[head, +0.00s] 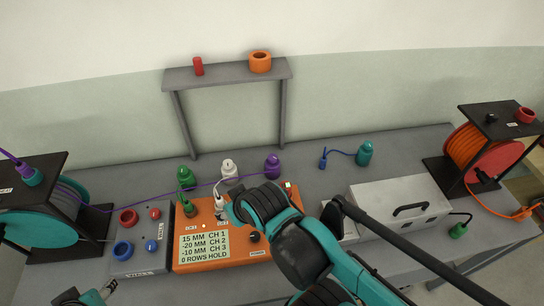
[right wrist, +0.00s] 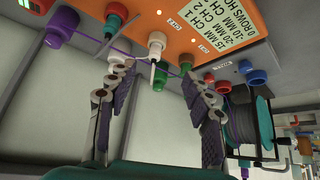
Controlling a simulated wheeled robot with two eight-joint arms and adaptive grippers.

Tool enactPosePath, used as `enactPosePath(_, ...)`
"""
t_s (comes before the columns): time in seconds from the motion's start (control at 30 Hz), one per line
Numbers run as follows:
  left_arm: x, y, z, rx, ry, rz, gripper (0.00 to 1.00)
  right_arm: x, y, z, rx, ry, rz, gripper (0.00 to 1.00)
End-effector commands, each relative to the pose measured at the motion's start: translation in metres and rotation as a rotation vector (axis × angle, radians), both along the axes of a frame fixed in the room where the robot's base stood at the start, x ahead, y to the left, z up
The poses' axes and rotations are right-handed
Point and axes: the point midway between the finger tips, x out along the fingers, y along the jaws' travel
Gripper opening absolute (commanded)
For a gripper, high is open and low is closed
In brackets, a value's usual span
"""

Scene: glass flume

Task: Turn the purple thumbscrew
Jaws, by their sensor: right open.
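A purple capped piece (head: 272,165) stands behind the orange box, with a purple cord; a purple piece also shows at the upper left of the right wrist view (right wrist: 62,25). Another purple part (head: 12,163) sits at the left reel. I cannot tell which is the thumbscrew. My right gripper (right wrist: 158,85) is open and empty, its fingers spread below the white plug (right wrist: 156,42). In the head view my right gripper (head: 226,213) is at the orange box's back edge, partly hidden by its own arm. My left gripper (head: 92,296) is at the bottom left, mostly cut off.
The orange box (head: 215,262) has a display and several plugs. A grey box (head: 140,263) with red and blue knobs stands left of it. A reel (head: 38,235) stands at the left, another (head: 480,150) at the right.

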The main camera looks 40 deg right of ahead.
Motion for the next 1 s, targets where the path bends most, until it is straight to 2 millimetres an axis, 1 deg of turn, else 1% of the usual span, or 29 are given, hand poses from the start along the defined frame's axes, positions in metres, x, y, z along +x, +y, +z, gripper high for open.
enactPosePath(0.23, 0.000, 0.000, 0.001, 0.000, 0.000, 0.000, 0.47, 0.002, -0.002, 0.002, 0.004, 0.008, -0.012, 0.51)
enactPosePath(0.37, 0.000, 0.000, 0.005, 0.000, 0.000, 0.000, 0.47, 0.015, -0.014, 0.013, 0.025, 0.048, -0.076, 0.51)
enactPosePath(0.5, 0.000, 0.000, 0.011, 0.000, 0.000, 0.000, 0.47, 0.041, -0.039, 0.028, 0.067, 0.126, -0.203, 0.51)
enactPosePath(0.67, 0.000, 0.000, 0.019, 0.000, 0.000, 0.000, 0.47, 0.072, -0.075, 0.036, 0.119, 0.223, -0.365, 0.51)
enactPosePath(0.7, 0.000, 0.000, 0.020, 0.000, 0.000, 0.000, 0.47, 0.080, -0.086, 0.037, 0.133, 0.247, -0.406, 0.51)
enactPosePath(0.87, 0.000, 0.000, 0.027, 0.000, 0.000, 0.000, 0.47, 0.108, -0.128, 0.032, 0.186, 0.339, -0.569, 0.51)
enactPosePath(1.0, 0.000, 0.000, 0.034, 0.000, 0.000, 0.000, 0.47, 0.128, -0.169, 0.019, 0.233, 0.417, -0.716, 0.51)
